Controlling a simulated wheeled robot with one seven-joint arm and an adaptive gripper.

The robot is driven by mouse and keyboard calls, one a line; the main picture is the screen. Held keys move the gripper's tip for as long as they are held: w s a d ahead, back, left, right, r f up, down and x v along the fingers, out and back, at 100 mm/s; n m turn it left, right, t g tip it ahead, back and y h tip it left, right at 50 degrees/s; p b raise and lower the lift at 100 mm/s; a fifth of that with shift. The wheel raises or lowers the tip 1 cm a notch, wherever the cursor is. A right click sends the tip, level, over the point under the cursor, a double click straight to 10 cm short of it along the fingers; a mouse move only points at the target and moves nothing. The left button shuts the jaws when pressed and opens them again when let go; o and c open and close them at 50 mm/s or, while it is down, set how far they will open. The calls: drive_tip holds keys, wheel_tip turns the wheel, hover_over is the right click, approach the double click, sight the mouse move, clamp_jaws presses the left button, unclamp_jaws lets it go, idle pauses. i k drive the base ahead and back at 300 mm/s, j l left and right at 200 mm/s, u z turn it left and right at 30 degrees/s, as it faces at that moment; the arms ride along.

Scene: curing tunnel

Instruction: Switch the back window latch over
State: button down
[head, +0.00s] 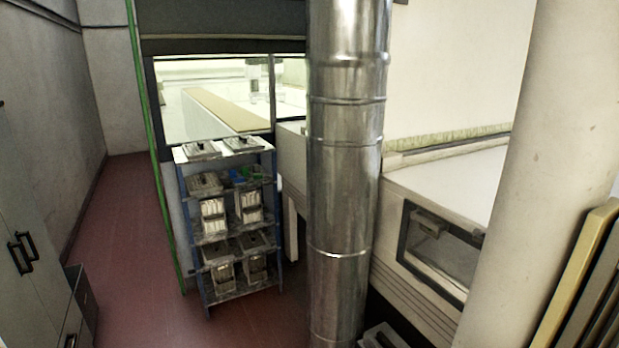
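A dark-framed window (443,246) is set in the side of the white tunnel housing (425,189) at right of centre. A small grey block (430,219) sits at its upper left edge; I cannot tell whether it is a latch or which way it is set. A larger dark-framed window (222,103) stands behind the shelf rack, and no latch can be made out on it. My gripper is not in view.
A thick metal duct (345,150) stands in the centre, with a pale column (545,130) to the right. A blue-posted rack (228,228) holds several grey items. Grey cabinets (22,250) line the left. Red floor (130,240) is clear between cabinets and rack. Boards (582,275) lean at right.

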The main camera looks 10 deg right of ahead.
sight(478, 236)
drive_tip(key=k+j+z, duration=0.15)
drive_tip(key=j+z, duration=0.25)
drive_tip(key=k+j+z, duration=0.15)
drive_tip(key=j+z, duration=0.3)
drive_tip(key=k+j+z, duration=0.15)
drive_tip(key=z, duration=0.25)
drive_tip(key=i+j, duration=0.25)
drive_tip(key=j, duration=0.15)
drive_tip(key=i+j+u, duration=0.15)
drive_tip(key=j, duration=0.3)
drive_tip(key=i, duration=0.05)
